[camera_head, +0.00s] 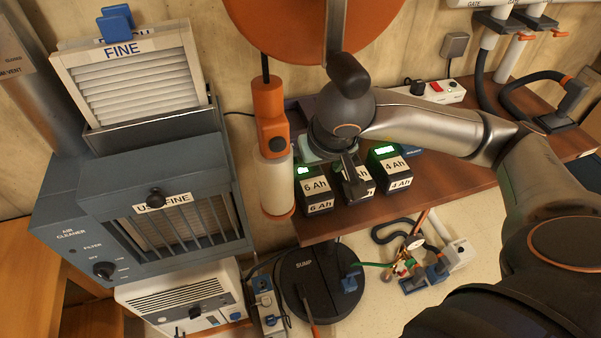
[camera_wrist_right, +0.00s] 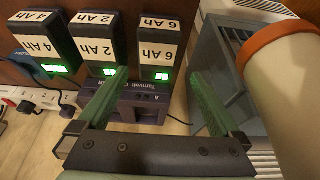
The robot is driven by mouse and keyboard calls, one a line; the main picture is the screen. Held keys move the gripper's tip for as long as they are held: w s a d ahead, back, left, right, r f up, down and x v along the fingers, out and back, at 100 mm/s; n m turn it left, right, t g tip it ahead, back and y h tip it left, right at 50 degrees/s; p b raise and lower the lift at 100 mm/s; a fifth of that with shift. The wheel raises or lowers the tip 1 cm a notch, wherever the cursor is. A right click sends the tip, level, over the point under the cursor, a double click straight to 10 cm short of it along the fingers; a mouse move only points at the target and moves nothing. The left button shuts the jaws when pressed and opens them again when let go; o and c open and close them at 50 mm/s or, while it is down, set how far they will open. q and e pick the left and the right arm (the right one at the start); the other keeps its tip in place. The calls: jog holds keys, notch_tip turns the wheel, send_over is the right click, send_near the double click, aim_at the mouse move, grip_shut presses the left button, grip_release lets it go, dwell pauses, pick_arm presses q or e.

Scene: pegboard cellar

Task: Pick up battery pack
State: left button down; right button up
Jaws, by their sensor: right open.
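Three black battery packs with green lit displays stand in a row on the brown shelf. In the head view, the 6 Ah pack (camera_head: 315,207) is at the left and the 4 Ah pack (camera_head: 397,180) at the right. The middle pack is partly hidden behind my right gripper (camera_head: 332,168); the right wrist view shows it as a 2 Ah pack (camera_wrist_right: 97,38). In that view my right gripper (camera_wrist_right: 155,92) is open and empty, its green fingers spread, with the 6 Ah pack (camera_wrist_right: 158,35) ahead between them. My left gripper is out of view.
A dark purple charger-like unit (camera_wrist_right: 140,105) sits behind the packs in the wrist view. An orange-and-white cylinder (camera_head: 275,180) hangs close left of the 6 Ah pack. The shelf (camera_head: 455,182) has free room to the right of the packs. A power strip (camera_head: 437,91) lies behind.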

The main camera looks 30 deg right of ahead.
aim_at(313, 181)
jog(key=shift+w+f, duration=0.15)
jog(key=shift+f, duration=0.15)
jog(key=x, duration=0.4)
jog(key=p+x, duration=0.1)
jog(key=x, duration=0.1)
jog(key=shift+d+f, duration=0.25)
jog(key=shift+d, duration=0.05)
jog(key=shift+f, duration=0.1)
jog(key=shift+f+b, duration=0.2)
jog(key=shift+b, duration=0.35)
jog(key=shift+c, duration=0.4)
jog(key=c, duration=1.1)
jog(key=shift+r, duration=0.1)
